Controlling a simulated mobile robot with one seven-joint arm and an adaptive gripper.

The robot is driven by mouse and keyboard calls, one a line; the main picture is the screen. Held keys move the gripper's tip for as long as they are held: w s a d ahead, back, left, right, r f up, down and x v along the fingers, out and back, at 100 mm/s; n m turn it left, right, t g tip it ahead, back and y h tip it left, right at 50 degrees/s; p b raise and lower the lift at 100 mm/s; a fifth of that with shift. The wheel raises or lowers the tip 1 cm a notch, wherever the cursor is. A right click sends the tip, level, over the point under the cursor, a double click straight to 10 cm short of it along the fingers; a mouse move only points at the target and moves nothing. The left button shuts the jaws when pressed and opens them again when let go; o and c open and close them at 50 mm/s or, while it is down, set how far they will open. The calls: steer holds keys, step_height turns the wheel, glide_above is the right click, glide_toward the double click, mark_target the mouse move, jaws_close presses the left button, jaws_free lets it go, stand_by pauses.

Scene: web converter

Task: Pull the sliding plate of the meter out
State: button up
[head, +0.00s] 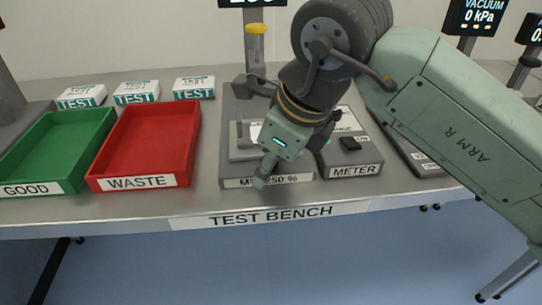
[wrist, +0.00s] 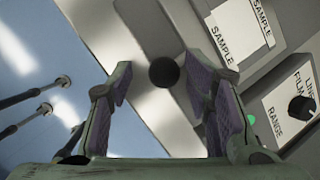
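The meter is a grey unit on the bench, with a METER label (head: 355,171) on its front. The plate itself is not clearly visible. My gripper (wrist: 168,88) is open, its purple-padded fingers on either side of the knob with gaps showing.
A red WASTE tray (head: 139,182) and a green GOOD tray (head: 30,190) stand to the left. Several white TEST boxes (head: 136,92) are behind them. A yellow-topped lever (head: 255,29) rises behind my gripper. The bench's front edge (head: 270,216) is close below.

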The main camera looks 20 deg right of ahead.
steer(key=shift+r, duration=0.15)
stand_by(0.3)
steer(key=shift+s+d+r, duration=0.1)
steer(key=shift+d+r, duration=0.05)
steer(key=shift+r, duration=0.15)
steer(key=v, duration=1.1)
steer(key=shift+s, duration=0.1)
